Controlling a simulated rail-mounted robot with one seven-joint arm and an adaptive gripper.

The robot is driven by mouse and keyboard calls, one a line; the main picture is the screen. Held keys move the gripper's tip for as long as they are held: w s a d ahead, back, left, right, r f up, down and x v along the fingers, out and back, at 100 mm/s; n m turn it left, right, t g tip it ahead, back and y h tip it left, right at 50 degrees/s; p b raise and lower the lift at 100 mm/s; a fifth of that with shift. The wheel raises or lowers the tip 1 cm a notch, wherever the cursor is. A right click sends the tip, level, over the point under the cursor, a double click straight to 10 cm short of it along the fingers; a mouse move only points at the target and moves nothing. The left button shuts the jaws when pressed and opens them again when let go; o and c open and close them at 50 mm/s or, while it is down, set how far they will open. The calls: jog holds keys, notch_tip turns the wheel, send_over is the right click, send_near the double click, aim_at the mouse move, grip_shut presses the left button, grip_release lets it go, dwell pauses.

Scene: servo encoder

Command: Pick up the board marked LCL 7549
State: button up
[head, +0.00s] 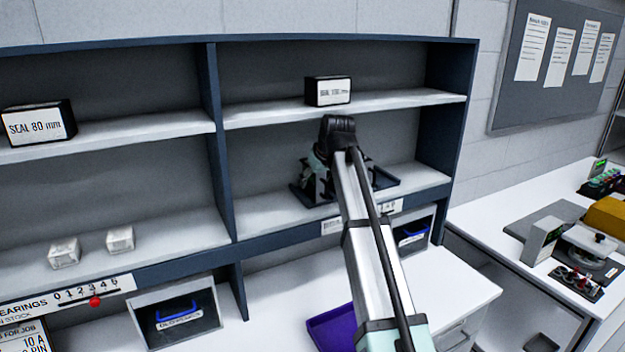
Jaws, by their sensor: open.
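No marking LCL 7549 can be read in the head view, and I cannot pick out that board. A dark, flat tray or stand (386,180) lies on the right bay's lower shelf. My arm reaches up to this shelf and covers the middle of the tray. My gripper (326,184) is at the tray, mostly hidden behind the arm's black wrist end. It is open, with nothing seen held in it. Whether its fingers touch anything there cannot be told.
A black box with a white label (329,91) stands on the shelf above my wrist. A SEAL 80 mm box (38,124) is at left. The upright divider (218,145) stands left of my arm. A purple tray (331,329) lies on the bench below.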

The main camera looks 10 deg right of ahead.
grip_shut()
jog(key=shift+r, duration=0.1)
